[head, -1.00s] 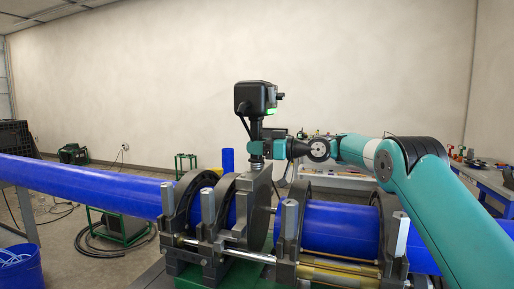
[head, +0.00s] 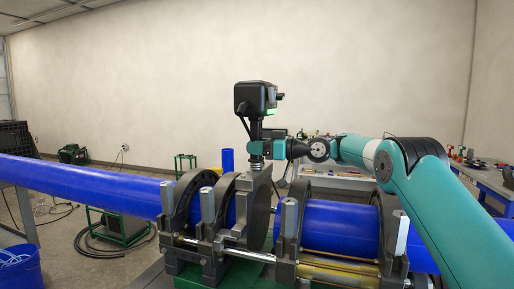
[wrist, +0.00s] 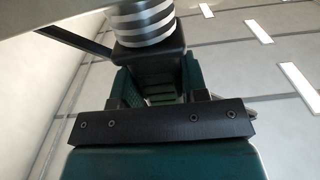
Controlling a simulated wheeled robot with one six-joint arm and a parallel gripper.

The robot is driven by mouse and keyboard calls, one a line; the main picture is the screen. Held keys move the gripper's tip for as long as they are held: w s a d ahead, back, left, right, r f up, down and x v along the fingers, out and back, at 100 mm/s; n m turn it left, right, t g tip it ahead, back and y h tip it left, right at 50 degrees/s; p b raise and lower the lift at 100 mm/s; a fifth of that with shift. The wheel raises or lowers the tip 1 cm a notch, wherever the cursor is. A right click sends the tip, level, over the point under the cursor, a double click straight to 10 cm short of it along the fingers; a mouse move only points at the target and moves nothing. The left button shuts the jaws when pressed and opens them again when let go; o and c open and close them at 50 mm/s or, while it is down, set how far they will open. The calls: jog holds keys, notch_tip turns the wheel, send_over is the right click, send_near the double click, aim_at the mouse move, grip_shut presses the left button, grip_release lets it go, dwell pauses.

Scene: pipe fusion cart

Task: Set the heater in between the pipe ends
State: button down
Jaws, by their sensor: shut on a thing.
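The heater (head: 257,195) is a dark grey round plate with a black control box on a stem above it. It hangs upright in the gap between the left blue pipe (head: 100,186) and the right blue pipe (head: 338,229). The left pipe's end is hidden behind the clamps and the plate. A narrow space shows between the plate and the right pipe's clamp. My gripper (head: 256,147) is shut on the heater's stem, above the plate. In the wrist view my gripper's jaws (wrist: 160,82) close around the black stem part, below a ribbed silver collar.
Grey clamp rings (head: 180,211) hold both pipes on the green cart frame (head: 215,280). Upright clamp posts (head: 291,217) stand close to the plate. A workbench (head: 345,178) is behind, and a blue bucket (head: 20,272) is at lower left.

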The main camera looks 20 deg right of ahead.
jog(key=shift+a+r, duration=0.25)
jog(key=shift+r, duration=0.1)
dwell(0.6)
